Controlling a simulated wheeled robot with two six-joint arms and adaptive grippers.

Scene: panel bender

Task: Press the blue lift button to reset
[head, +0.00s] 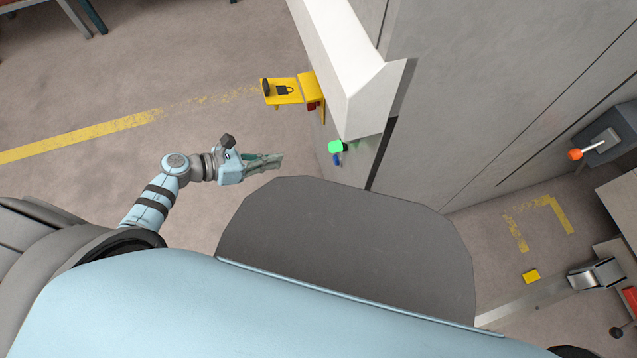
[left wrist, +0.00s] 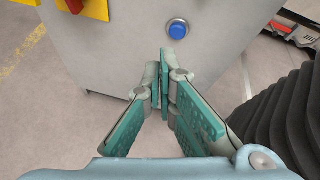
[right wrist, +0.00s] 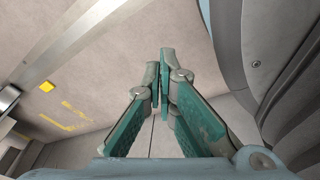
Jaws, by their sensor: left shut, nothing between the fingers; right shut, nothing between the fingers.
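The blue button (head: 337,159) is on the grey machine's side face, just below a bright green button or light (head: 336,147). In the left wrist view the round blue button (left wrist: 178,30) sits in a metal ring, a little above and right of the fingertips. My left gripper (head: 279,161) is shut and empty. It points at the machine face from the left, with a gap between it and the button. Its closed fingers also show in the left wrist view (left wrist: 166,58). My right gripper (right wrist: 166,58) is shut and empty over the floor; I cannot make it out in the head view.
A yellow bracket with a padlock sign (head: 285,91) sticks out of the machine above the buttons, with a red part below it. An orange-knobbed lever (head: 576,154) stands at the right. A small yellow block (head: 531,276) is on the right. Floor left of the machine is clear.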

